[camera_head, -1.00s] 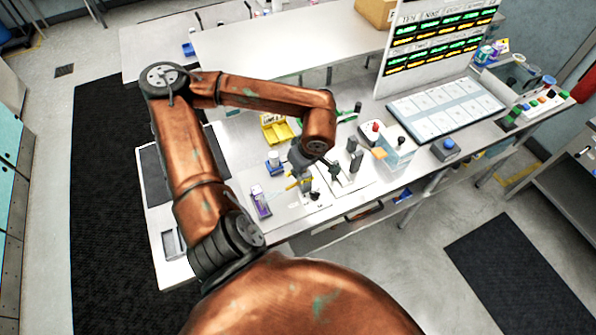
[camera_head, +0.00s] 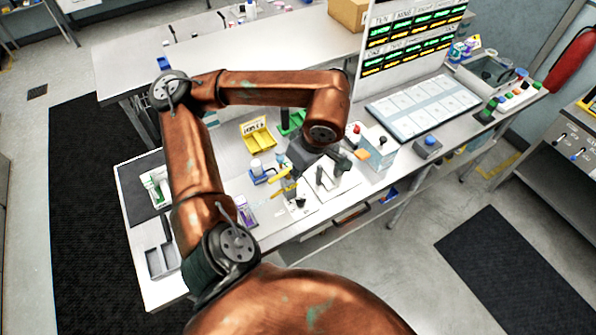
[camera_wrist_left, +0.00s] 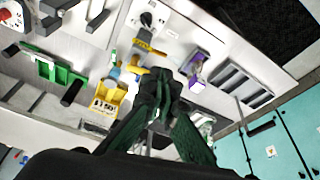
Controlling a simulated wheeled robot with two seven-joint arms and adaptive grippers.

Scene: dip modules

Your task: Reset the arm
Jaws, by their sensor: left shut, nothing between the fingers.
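My left arm (camera_head: 275,90) arches over the workbench in the head view. My left gripper (camera_head: 301,157) hangs dark and partly hidden below the wrist, beside the yellow-handled fixture (camera_head: 285,186). In the left wrist view the left gripper (camera_wrist_left: 163,82) has its fingers together with nothing between them. Beyond the fingertips lie the purple-and-white box (camera_wrist_left: 196,70) and the yellow labelled bin (camera_wrist_left: 104,104). My right gripper is in neither view.
The workbench also holds a yellow bin (camera_head: 257,135), a purple bottle-like box (camera_head: 246,211), a grey tray (camera_head: 161,261) and a blue-buttoned box (camera_head: 428,147). A display board (camera_head: 414,50) stands at the back right. Dark mats lie on the floor.

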